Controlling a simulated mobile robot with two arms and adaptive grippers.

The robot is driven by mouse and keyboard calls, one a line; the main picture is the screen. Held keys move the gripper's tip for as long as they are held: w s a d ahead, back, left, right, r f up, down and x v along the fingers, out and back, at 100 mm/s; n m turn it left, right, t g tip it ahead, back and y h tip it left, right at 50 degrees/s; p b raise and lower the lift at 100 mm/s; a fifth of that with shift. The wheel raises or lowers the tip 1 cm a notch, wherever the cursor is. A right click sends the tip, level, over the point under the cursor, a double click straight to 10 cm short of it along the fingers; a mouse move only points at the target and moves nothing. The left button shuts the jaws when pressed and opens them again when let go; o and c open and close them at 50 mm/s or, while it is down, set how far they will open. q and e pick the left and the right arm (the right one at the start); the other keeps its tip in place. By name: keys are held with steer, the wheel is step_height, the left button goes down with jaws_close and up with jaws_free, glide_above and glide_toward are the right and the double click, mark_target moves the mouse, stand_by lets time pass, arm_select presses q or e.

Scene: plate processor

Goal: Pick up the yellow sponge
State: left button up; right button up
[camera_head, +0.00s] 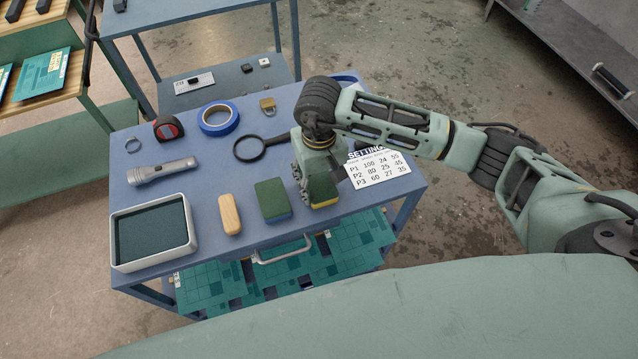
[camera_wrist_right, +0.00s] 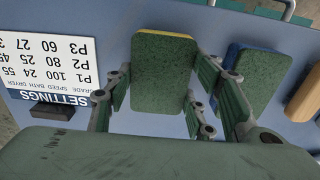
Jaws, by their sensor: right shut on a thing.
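The yellow sponge (camera_head: 323,190) has a green scouring top and a yellow side, and is at the front right of the blue cart top. In the wrist view the sponge (camera_wrist_right: 162,72) sits between the two fingers, with a thin yellow edge at its far end. I cannot tell whether the sponge is off the surface. My left gripper is not in view.
A green-topped sponge with a blue side (camera_head: 273,200) lies just left of the held one, then a wooden block (camera_head: 230,214) and a grey-rimmed tray (camera_head: 116,234). A magnifier (camera_head: 250,148) and tape roll (camera_head: 217,117) lie behind. A settings card (camera_head: 376,171) is close on the right.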

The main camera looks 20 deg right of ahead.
mark_target(319, 181)
steer(key=shift+r+b, duration=0.35)
steer(key=shift+r, duration=0.2)
step_height(319, 181, up, 3)
steer(key=shift+w+f+b, duration=0.1)
steer(key=shift+f+b, duration=0.1)
steer(key=shift+b, duration=0.5)
steer(key=s+d+r+b, duration=0.3)
steer(key=s+d+r, duration=0.3)
steer(key=d, duration=0.4)
steer(key=shift+s+r+b, duration=0.2)
steer(key=shift+r+b, duration=0.1)
steer(key=shift+r, duration=0.35)
steer(key=shift+o, duration=0.6)
